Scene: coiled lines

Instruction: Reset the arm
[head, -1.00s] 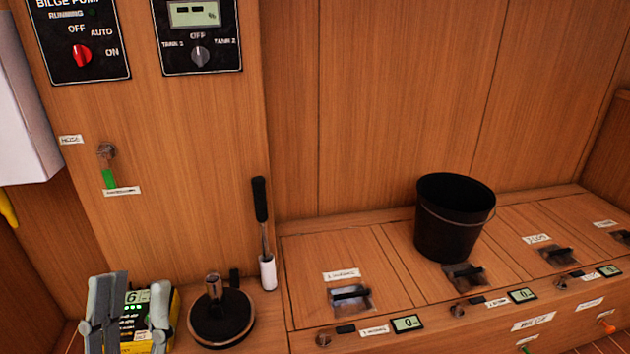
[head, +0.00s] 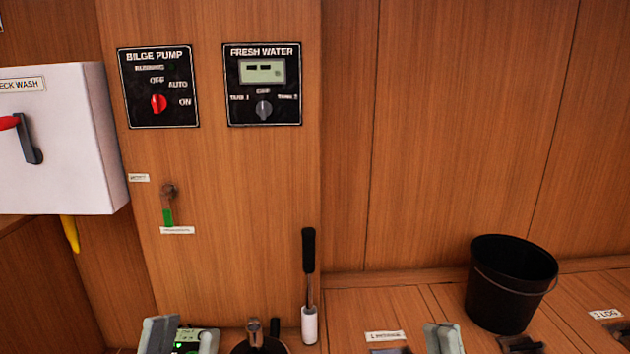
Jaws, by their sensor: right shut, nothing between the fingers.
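My left gripper (head: 181,338) shows at the bottom left of the head view. The rest of both arms is out of the picture.
A white deck wash box (head: 70,160) with a red-and-black lever hangs at the left. Bilge pump (head: 158,88) and fresh water (head: 263,85) panels are on the wood wall. A black-and-white handle (head: 309,285) stands upright beside a round black base (head: 258,346).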

